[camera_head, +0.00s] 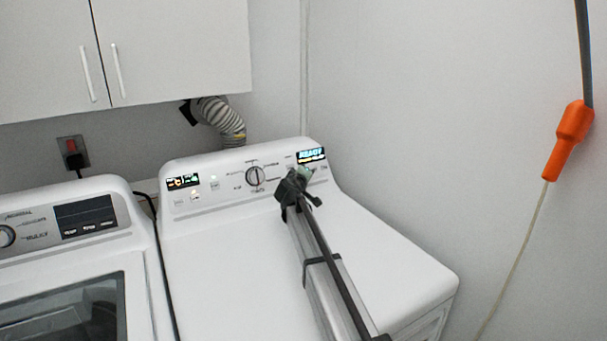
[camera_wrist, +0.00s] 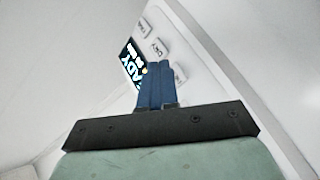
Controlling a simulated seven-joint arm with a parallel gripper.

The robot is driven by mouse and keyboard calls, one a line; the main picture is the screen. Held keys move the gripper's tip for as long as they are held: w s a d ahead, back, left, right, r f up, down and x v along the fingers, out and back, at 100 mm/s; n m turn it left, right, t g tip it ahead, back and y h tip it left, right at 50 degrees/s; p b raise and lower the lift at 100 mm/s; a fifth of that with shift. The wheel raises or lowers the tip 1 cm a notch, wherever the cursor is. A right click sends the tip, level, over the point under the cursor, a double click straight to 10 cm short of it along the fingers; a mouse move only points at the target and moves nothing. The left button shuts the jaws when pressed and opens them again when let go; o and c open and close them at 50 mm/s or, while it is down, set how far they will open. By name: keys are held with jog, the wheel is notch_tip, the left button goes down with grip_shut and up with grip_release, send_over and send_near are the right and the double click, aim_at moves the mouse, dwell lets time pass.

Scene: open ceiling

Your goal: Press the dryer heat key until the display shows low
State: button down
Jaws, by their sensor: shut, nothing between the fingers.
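The white dryer (camera_head: 245,240) stands in the middle of the head view, with its control panel along the back. The dryer display (camera_head: 311,155) at the panel's right end is lit and appears to read READY, with a smaller line below it. It also shows in the wrist view (camera_wrist: 132,62), partly cut by my fingers. White keys (camera_wrist: 158,47) with small labels sit beside the display; I cannot tell which is the heat key. My gripper (camera_head: 304,173) is shut and empty, in front of the panel just below the display. Whether the blue fingertips (camera_wrist: 158,66) touch a key is unclear.
A round dial (camera_head: 255,176) sits mid-panel, and a second small display (camera_head: 183,181) is at its left. A washer (camera_head: 60,250) stands to the left. Wall cabinets hang above at left. An orange plug (camera_head: 569,137) hangs at right.

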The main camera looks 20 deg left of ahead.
jog(key=shift+a, duration=0.1)
jog(key=shift+w+a+f, duration=0.15)
jog(key=shift+w+a, duration=0.05)
jog(key=shift+w, duration=0.1)
jog(key=shift+w+a+f, duration=0.1)
jog(key=shift+w+a, duration=0.15)
jog(key=shift+a, duration=0.05)
dwell(1.2)
jog(key=shift+s+d+r, duration=0.25)
jog(key=shift+s+d, duration=0.3)
jog(key=shift+d, duration=0.05)
jog(key=shift+s, duration=0.1)
dwell(0.3)
jog(key=shift+s+d+r, duration=0.45)
jog(key=shift+s+d, duration=0.35)
jog(key=shift+d, duration=0.05)
jog(key=shift+s+d+r, duration=0.4)
jog(key=shift+s+d, duration=0.35)
jog(key=shift+d, duration=0.05)
dwell(2.5)
